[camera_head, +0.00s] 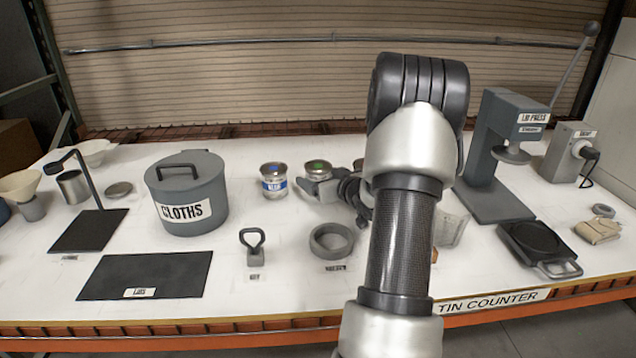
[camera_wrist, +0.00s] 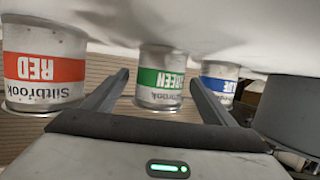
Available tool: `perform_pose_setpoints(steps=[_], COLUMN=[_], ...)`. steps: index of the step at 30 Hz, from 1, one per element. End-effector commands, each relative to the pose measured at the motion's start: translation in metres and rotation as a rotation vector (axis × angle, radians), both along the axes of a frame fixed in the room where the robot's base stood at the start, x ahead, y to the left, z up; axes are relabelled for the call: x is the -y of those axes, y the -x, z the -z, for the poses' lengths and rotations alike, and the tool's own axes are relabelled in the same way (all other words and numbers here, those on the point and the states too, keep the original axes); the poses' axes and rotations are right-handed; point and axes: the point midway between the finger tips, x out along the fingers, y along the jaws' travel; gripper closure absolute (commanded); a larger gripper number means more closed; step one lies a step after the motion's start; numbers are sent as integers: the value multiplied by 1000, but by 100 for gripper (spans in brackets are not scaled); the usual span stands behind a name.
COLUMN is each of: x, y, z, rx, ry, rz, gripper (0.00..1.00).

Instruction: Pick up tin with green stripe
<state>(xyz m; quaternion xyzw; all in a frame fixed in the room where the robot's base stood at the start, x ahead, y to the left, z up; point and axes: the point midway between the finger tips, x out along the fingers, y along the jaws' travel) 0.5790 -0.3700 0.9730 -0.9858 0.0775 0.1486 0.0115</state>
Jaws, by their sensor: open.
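The tin with the green stripe (camera_wrist: 161,80) stands on the counter and appears upside down in the wrist view. In the head view its lid with a green dot (camera_head: 318,166) shows, while its lower body is hidden behind my gripper (camera_head: 318,188). In the wrist view my gripper (camera_wrist: 158,78) is open and empty, one finger to each side of the green tin in the picture. I see no finger touching it, and cannot tell if the tips reach alongside it.
A blue-striped tin (camera_head: 273,182) stands close left of the green one in the head view. A red-striped tin (camera_wrist: 44,72) shows in the wrist view. A grey CLOTHS pot (camera_head: 187,200) stands further left, and a grey ring (camera_head: 331,241) lies in front.

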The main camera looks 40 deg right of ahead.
Motion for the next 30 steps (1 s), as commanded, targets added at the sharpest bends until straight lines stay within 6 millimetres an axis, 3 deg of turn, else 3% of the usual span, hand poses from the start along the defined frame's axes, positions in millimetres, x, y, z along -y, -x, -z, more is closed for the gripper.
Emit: perform_pose_setpoints(steps=[4,11,23,30], x=[2,2,3,3], y=[-14,-16,-16,-16], z=[5,5,5,4], rx=[0,-1,-1,1], ry=[0,-1,0,0], rz=[-1,0,0,0], gripper=[21,21,85,88])
